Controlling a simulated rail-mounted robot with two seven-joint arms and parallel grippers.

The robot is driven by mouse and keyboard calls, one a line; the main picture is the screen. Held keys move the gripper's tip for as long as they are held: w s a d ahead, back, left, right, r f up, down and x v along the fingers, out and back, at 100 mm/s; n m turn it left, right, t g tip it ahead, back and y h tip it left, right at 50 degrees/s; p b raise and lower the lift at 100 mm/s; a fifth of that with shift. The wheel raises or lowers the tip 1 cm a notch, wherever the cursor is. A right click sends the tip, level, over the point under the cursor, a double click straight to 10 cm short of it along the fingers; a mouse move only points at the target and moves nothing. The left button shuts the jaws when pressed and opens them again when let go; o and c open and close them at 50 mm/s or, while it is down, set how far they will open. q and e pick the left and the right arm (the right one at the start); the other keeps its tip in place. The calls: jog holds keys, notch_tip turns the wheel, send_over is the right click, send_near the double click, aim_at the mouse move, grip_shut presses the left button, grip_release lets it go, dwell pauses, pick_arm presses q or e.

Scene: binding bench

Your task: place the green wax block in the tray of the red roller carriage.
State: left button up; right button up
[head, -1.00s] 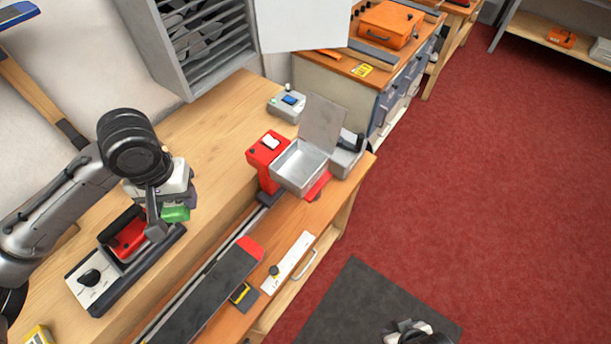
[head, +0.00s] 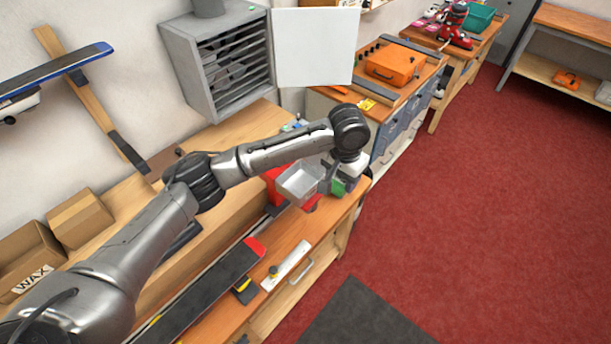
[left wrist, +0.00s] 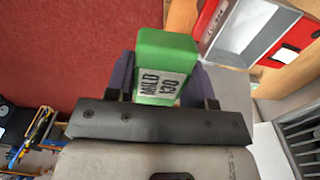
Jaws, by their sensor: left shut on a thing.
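The green wax block (head: 338,187), marked "MILD 130" in the left wrist view (left wrist: 165,65), is held between the fingers of my left gripper (head: 333,178). In the head view the gripper hangs just right of the grey metal tray (head: 297,183) of the red roller carriage (head: 274,183). In the left wrist view the tray (left wrist: 243,30) lies up and right of the block, apart from it, and its visible inside looks empty. My right gripper is not in view.
A ski with a red tip (head: 225,285) lies along the bench left of a white strip (head: 287,265). A grey cabinet (head: 220,65) with a white open door stands behind. Cardboard boxes (head: 80,218) sit at the left. Red floor lies open at the right.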

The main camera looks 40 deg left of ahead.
pick_arm(q)
jog(key=shift+w+a+f+p, duration=0.25)
jog(key=shift+w+a+p, duration=0.75)
jog(key=p, duration=0.3)
send_over(300, 186)
notch_tip(300, 186, down, 7)
jog(key=shift+d+r, duration=0.1)
jog(key=shift+d, duration=0.05)
jog(key=shift+f+p, duration=0.5)
jog(key=shift+f, duration=1.7)
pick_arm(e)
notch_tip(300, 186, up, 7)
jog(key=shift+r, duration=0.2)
pick_arm(q)
jog(key=shift+f, duration=0.15)
jog(key=o, duration=0.6)
jog(key=shift+o, duration=0.2)
notch_tip(300, 186, up, 12)
jog(key=b, duration=0.1)
jog(key=shift+r+b, duration=0.2)
jog(key=shift+b, duration=0.15)
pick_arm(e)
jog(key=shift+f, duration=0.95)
